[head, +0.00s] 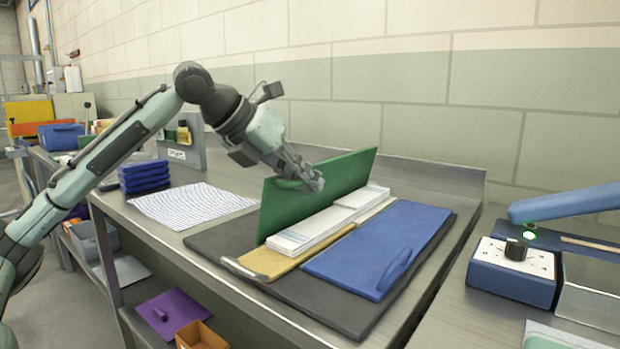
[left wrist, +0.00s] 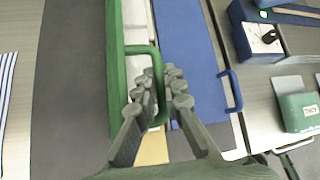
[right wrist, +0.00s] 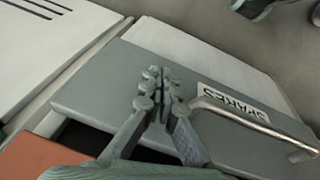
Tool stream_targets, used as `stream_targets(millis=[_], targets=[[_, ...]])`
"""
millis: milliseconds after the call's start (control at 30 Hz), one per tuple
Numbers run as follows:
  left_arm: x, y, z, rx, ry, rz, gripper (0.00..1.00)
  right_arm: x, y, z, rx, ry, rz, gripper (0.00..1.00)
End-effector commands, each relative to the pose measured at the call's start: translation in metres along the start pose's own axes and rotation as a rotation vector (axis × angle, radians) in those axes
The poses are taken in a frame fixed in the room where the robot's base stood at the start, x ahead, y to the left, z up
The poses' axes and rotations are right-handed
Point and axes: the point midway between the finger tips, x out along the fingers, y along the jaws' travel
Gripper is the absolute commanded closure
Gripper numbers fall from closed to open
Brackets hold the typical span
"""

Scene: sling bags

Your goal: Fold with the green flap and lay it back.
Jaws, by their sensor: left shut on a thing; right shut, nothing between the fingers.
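The green flap (head: 290,212) stands nearly upright on its edge beside the folded white stack (head: 312,232), which lies on a tan board (head: 268,263). My left gripper (head: 314,182) is shut on the green flap's handle. In the left wrist view the flap (left wrist: 117,70) shows edge-on, with its looped handle (left wrist: 155,58) passing between the fingers. The blue flap (head: 375,245) lies flat to the right of the stack, its handle toward the front. My right gripper (right wrist: 158,78) is shut and empty, seen only in its wrist view, over a grey panel marked SPARES (right wrist: 105,95).
A dark mat (head: 335,308) lies under the set, with bare mat left of the green flap. A striped cloth (head: 190,204) and stacked blue cases (head: 145,176) lie further left. A blue control box (head: 512,270) stands right. A metal handle (right wrist: 245,120) is beside my right gripper.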

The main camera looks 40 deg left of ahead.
Motion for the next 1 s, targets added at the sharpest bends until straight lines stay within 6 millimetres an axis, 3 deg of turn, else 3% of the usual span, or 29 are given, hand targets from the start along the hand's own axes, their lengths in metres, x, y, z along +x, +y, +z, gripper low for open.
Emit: stream_targets(millis=[367, 400, 467, 767, 1000], targets=[[-0.001, 0.0, 0.001, 0.002, -0.007, 0.001, 1.0, 0.0, 0.0, 0.002, -0.001, -0.003, 0.0, 1.0], [-0.001, 0.0, 0.001, 0.002, -0.007, 0.001, 0.89, 0.0, 0.0, 0.002, -0.002, -0.002, 0.001, 1.0], [-0.001, 0.0, 0.001, 0.002, -0.006, 0.001, 0.81, 0.0, 0.0, 0.002, -0.002, -0.002, 0.001, 1.0], [-0.001, 0.0, 0.0, 0.001, -0.003, 0.002, 0.81, 0.0, 0.001, 0.002, -0.008, 0.001, 0.002, 1.0], [-0.029, 0.001, 0.0, 0.003, -0.004, 0.007, 0.81, 0.0, 0.0, 0.002, -0.005, 0.0, 0.001, 1.0]])
